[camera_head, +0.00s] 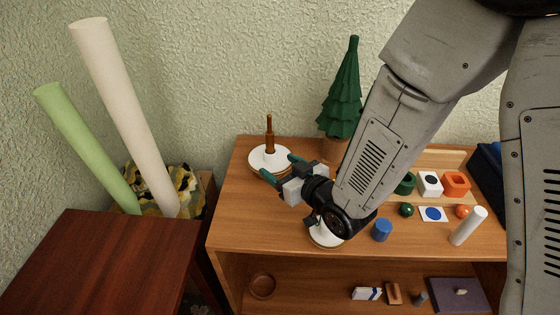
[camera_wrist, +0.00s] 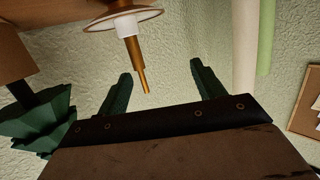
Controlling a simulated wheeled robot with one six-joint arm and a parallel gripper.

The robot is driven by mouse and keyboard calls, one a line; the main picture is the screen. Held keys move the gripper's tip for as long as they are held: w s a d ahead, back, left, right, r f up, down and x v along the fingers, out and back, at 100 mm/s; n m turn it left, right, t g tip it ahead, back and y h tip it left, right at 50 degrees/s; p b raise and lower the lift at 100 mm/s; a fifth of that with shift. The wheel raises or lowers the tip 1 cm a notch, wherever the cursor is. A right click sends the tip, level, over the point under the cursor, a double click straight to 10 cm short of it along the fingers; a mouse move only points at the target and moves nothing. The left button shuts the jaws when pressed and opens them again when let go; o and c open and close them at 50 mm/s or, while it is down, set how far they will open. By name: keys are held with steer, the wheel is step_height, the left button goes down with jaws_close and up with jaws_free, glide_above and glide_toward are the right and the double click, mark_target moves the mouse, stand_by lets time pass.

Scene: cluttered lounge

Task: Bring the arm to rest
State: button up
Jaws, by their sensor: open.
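My gripper (camera_head: 279,168) is open and empty above the left part of the wooden cabinet top (camera_head: 235,225), with my arm reaching in from the upper right. In the wrist view the two green fingers (camera_wrist: 160,75) stand well apart with nothing between their tips. A white round stand with an upright brown peg (camera_head: 269,135) is just behind the fingers. In the wrist view the stand's peg (camera_wrist: 138,62) points down into the picture near the fingers, with a white collar at its base. I cannot see any contact.
A dark green toy tree (camera_head: 345,90) stands behind my arm. A second white round object (camera_head: 325,236) is partly hidden below my wrist. A blue cylinder (camera_head: 381,229), white cylinder (camera_head: 468,226) and small blocks are to the right. Tall rolls (camera_head: 125,110) lean at left by a dark red-brown table (camera_head: 100,260).

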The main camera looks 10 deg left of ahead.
steer(key=shift+s+d, duration=0.45)
steer(key=shift+s, duration=0.1)
steer(key=shift+d, duration=0.1)
steer(key=d+r+m+g+h, duration=0.1)
steer(key=d+r+m+h, duration=0.3)
steer(key=d, duration=0.7)
steer(key=d+r+m+g+h, duration=0.1)
steer(key=d+r+g+h, duration=0.1)
steer(key=d+r+h, duration=0.6)
steer(key=s+d+r+m+g, duration=0.2)
steer(key=s+d, duration=0.5)
steer(key=s, duration=0.4)
steer(key=s+d+r+m+g, duration=0.2)
steer(key=s+d, duration=0.5)
steer(key=s, duration=0.4)
steer(key=r+g, duration=0.1)
steer(key=g, duration=0.1)
steer(key=shift+s+d+r+g, duration=0.2)
steer(key=shift+s+g, duration=0.05)
steer(key=shift+g, duration=0.05)
